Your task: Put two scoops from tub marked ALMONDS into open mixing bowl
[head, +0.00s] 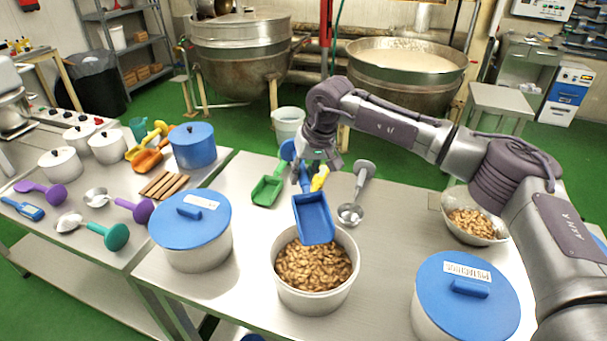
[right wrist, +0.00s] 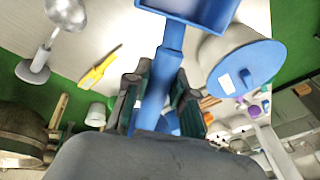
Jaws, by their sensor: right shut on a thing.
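My right gripper (head: 308,176) is shut on the handle of a blue scoop (head: 313,219); the right wrist view shows the handle (right wrist: 158,95) between its fingers. The scoop's blue inner face shows no nuts. It hangs over the back rim of an open tub (head: 312,301) full of brown nuts (head: 312,265). No label shows on this tub, so I cannot confirm it is ALMONDS. A steel bowl (head: 448,207), open, with brown nuts in it, stands to the right, partly behind my right arm. My left gripper is out of view.
Blue-lidded tubs stand left (head: 190,222) and front right (head: 466,297) of the open tub; the right one's label seems to read PISTACHIOS. A green scoop (head: 267,190), a yellow-handled tool (head: 320,178) and a steel ladle (head: 351,213) lie behind. The table between tub and bowl is clear.

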